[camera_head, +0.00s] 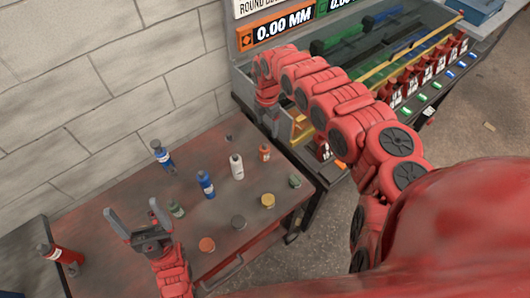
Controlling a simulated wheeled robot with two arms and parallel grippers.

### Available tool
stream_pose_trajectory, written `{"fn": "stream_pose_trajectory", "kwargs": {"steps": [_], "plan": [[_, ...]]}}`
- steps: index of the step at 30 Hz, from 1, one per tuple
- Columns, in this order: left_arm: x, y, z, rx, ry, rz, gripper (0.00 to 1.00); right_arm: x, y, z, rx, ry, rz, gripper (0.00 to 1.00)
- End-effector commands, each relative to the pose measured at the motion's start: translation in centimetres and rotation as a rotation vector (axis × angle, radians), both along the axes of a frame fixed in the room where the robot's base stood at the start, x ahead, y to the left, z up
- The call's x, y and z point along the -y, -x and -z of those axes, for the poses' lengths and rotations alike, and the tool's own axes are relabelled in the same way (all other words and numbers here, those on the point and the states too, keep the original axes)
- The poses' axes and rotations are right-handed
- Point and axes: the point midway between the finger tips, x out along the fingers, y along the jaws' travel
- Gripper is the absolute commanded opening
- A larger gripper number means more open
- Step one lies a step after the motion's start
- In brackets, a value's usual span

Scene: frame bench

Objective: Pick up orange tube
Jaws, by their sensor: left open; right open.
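A small orange tube (264,153) with a pale label stands upright toward the back right of the worktable. A short jar with an orange top (207,244) stands nearer the front edge. My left gripper (131,206) is open and empty over the left part of the table, with its two grey fingers spread, well apart from the orange tube. My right gripper (269,120) is at the far right corner of the table, apart from the tube; it is small in view and its fingers are partly hidden, with nothing seen in it.
A white bottle (237,167) stands just left of the orange tube. Blue tubes (206,185) (162,156), green jars (176,209) (294,181), a yellow-topped jar (267,200) and a grey jar (238,222) are spread over the worktable (125,190). A red canister (65,256) is at far left.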

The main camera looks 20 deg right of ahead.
Motion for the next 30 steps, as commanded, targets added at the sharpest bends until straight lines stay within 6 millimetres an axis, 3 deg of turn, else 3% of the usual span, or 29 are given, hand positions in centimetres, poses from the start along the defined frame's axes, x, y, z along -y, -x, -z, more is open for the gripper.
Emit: {"fn": "stream_pose_trajectory", "kwargs": {"steps": [1, 10, 19, 25, 30], "plan": [[0.0, 0.0, 1.6, 0.0, 0.0, 0.0, 0.87, -0.1, 0.0, 1.9, -0.001, -0.002, 0.0, 0.86], [0.0, 0.0, 6.8, 0.0, 0.0, 0.0, 0.87, -0.2, 0.0, 9.1, 0.003, -0.002, 0.0, 0.86], [0.0, 0.0, 8.0, 0.0, 0.0, 0.0, 0.87, -0.5, 0.1, 11.5, 0.003, -0.002, 0.0, 0.86], [0.0, 0.0, 10.2, 0.0, 0.0, 0.0, 0.87, -1.0, 0.4, 15.0, 0.003, -0.003, 0.001, 0.86], [0.0, 0.0, 10.4, 0.0, 0.0, 0.0, 0.87, -0.9, 0.3, 15.5, 0.005, -0.001, 0.001, 0.86]]}}
